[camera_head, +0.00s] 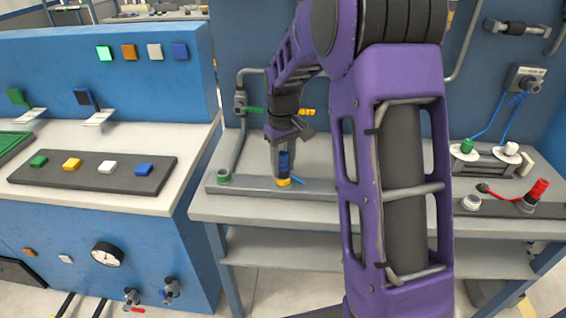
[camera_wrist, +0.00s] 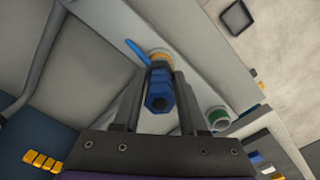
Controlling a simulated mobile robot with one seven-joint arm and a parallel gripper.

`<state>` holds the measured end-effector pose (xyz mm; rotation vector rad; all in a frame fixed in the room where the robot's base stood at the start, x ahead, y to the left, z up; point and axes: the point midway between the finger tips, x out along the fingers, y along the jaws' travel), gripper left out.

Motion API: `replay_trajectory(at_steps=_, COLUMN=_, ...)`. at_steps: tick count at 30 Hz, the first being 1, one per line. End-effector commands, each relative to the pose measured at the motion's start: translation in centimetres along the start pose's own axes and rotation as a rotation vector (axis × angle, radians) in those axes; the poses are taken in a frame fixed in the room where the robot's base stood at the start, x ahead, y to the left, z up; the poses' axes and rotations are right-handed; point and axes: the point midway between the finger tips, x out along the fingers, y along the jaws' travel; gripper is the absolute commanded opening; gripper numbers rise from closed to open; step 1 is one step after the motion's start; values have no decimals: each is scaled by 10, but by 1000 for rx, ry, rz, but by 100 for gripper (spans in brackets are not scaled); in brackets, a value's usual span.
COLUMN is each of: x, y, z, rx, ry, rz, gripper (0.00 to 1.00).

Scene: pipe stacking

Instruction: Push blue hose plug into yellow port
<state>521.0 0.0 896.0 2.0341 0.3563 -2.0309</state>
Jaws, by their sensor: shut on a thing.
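The blue hose plug (camera_head: 284,163) is upright between the fingers of my gripper (camera_head: 284,158), directly over the yellow port (camera_head: 283,182). In the wrist view, the blue plug (camera_wrist: 159,92) sits between the two dark fingers of my gripper (camera_wrist: 158,88), which is shut on it. The yellow port (camera_wrist: 159,55) shows just beyond the plug's far end. The plug's lower end meets the port or is very close to it; how deep it sits cannot be told. A blue lever (camera_wrist: 137,50) sticks out beside the port.
A green-ringed port (camera_head: 223,176) stands left on the same grey rail (camera_head: 240,187). To the right are a white port (camera_head: 471,202) and a red plug (camera_head: 539,188) on another rail. A grey pipe with valves runs up the wall behind. My purple arm hides the bench's middle.

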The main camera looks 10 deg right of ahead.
Motion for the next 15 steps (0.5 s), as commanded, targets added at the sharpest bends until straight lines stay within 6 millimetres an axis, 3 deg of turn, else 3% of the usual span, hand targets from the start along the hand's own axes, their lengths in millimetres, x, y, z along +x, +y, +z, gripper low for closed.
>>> replay_trajectory(at_steps=7, x=1, y=0, z=0, rx=0, ry=-1, rz=0, gripper=0)
replay_trajectory(at_steps=8, x=1, y=0, z=0, rx=0, ry=-1, rz=0, gripper=45)
replay_trajectory(at_steps=13, x=1, y=0, z=0, rx=0, ry=-1, rz=0, gripper=76)
replay_trajectory(at_steps=15, x=1, y=0, z=0, rx=0, ry=-1, rz=0, gripper=77)
